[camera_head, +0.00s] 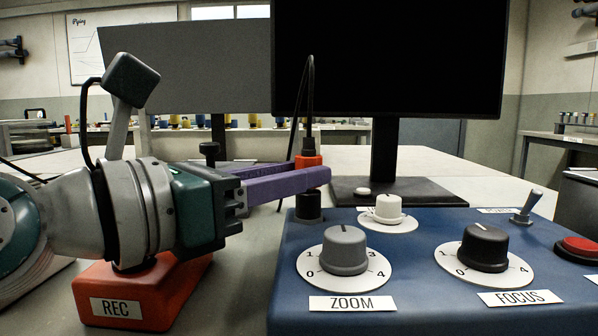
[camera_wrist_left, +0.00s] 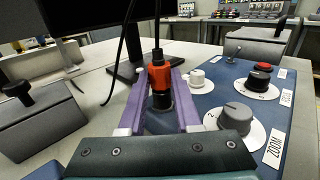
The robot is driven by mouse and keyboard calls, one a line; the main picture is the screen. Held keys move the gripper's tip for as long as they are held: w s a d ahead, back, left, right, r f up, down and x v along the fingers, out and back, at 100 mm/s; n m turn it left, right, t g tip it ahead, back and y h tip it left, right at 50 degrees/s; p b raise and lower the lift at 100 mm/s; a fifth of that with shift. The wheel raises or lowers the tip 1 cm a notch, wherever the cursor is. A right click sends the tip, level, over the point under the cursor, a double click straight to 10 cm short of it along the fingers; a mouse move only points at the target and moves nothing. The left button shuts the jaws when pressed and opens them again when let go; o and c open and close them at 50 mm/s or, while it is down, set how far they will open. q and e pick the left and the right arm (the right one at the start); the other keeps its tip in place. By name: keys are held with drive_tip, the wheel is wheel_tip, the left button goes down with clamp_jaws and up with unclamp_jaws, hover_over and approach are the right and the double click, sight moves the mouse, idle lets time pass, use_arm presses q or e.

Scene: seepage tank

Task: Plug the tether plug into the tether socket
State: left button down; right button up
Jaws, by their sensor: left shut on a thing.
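The tether plug (camera_head: 309,161) is orange-red, with a black cable rising from its top. My left gripper (camera_head: 318,174) has purple fingers shut on the plug, which stands about upright between the fingertips. In the left wrist view the plug (camera_wrist_left: 159,74) also sits between the two fingers. A black round socket (camera_head: 308,207) stands at the back left corner of the blue console, directly under the plug in the head view. In the left wrist view a black cylinder (camera_wrist_left: 162,100) shows just below the orange part. The fingers hide the plug's lower end, so I cannot tell whether it touches the socket.
The blue console (camera_head: 400,260) carries a ZOOM knob (camera_head: 345,250), a FOCUS knob (camera_head: 485,248), a small white knob (camera_head: 388,208), a toggle switch (camera_head: 527,206) and a red button (camera_head: 580,247). A monitor (camera_head: 390,60) stands behind. An orange REC box (camera_head: 145,292) lies under my left wrist.

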use_arm(q)
drive_tip(key=shift+f, duration=0.4)
drive_tip(key=c, duration=0.5)
unclamp_jaws()
drive_tip(key=v, duration=1)
drive_tip(key=shift+r, duration=0.1)
drive_tip(key=shift+r, duration=0.1)
